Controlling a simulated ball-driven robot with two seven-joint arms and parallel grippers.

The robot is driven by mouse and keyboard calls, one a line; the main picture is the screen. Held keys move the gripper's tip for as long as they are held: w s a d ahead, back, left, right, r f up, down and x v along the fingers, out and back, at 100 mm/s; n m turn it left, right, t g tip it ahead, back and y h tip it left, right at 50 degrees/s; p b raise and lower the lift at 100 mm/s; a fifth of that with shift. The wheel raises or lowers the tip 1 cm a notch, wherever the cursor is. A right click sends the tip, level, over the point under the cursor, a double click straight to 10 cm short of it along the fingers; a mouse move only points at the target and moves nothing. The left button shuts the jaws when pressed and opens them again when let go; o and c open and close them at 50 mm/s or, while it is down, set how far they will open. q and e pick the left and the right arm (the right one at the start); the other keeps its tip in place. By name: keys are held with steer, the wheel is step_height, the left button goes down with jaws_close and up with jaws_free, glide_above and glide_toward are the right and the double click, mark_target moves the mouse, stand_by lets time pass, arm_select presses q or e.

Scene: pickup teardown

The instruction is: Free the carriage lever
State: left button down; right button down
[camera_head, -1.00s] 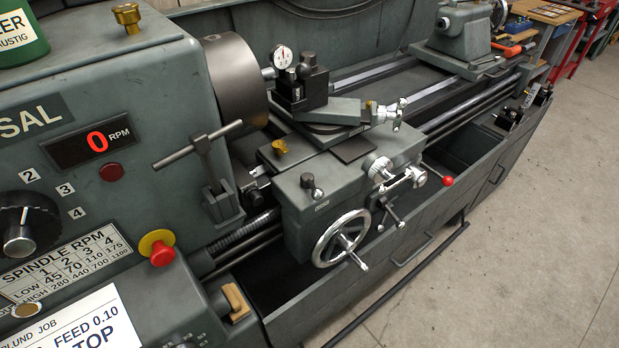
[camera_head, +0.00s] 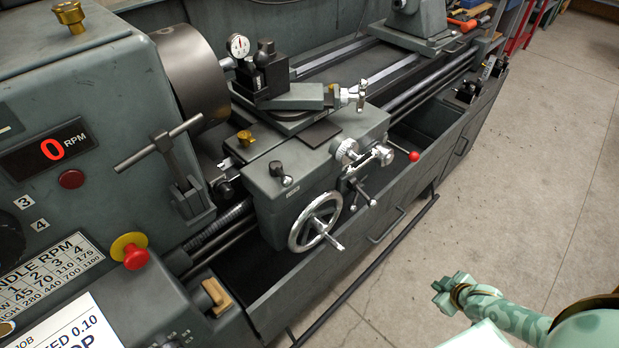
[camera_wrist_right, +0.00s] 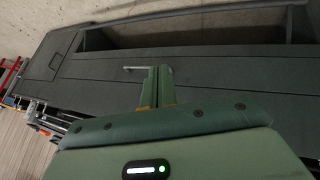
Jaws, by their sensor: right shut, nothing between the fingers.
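The carriage (camera_head: 310,170) of the grey lathe stands mid-bed in the head view. A lever with a red ball knob (camera_head: 414,156) sticks out from the right of its front, above a smaller black-knobbed lever (camera_head: 371,202). A chrome handwheel (camera_head: 316,220) is on its front left. Which part is the carriage lever, I cannot tell for sure. My right gripper (camera_head: 438,293) is at the lower right, over the floor, well apart from the carriage. In the right wrist view its green fingers (camera_wrist_right: 158,84) are together and empty before the lathe's front panels. My left gripper is out of view.
The chip tray's front edge (camera_head: 330,270) runs below the carriage. The floor (camera_head: 520,180) at right is clear.

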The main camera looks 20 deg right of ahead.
steer(key=w+a+r+m+t+y, duration=0.1)
steer(key=w+a+r+t+y, duration=0.15)
steer(key=w+r, duration=0.55)
steer(key=w+a+r+m+t+y, duration=0.1)
steer(key=w+a+r+t+y, duration=0.3)
steer(key=r, duration=0.7)
steer(key=w+a+r+m+y, duration=0.1)
steer(key=a+r+m+y, duration=0.3)
steer(key=a+r+m, duration=0.7)
steer(key=a+r, duration=0.3)
steer(key=r, duration=0.4)
steer(key=shift+a+m, duration=0.25)
steer(key=shift+m, duration=0.05)
steer(key=shift+y, duration=0.25)
glide_toward(281, 174)
steer(key=w+d, duration=0.2)
steer(key=w, duration=0.1)
steer(key=a+p, duration=0.1)
steer(key=a, duration=0.2)
steer(key=shift+a, duration=0.2)
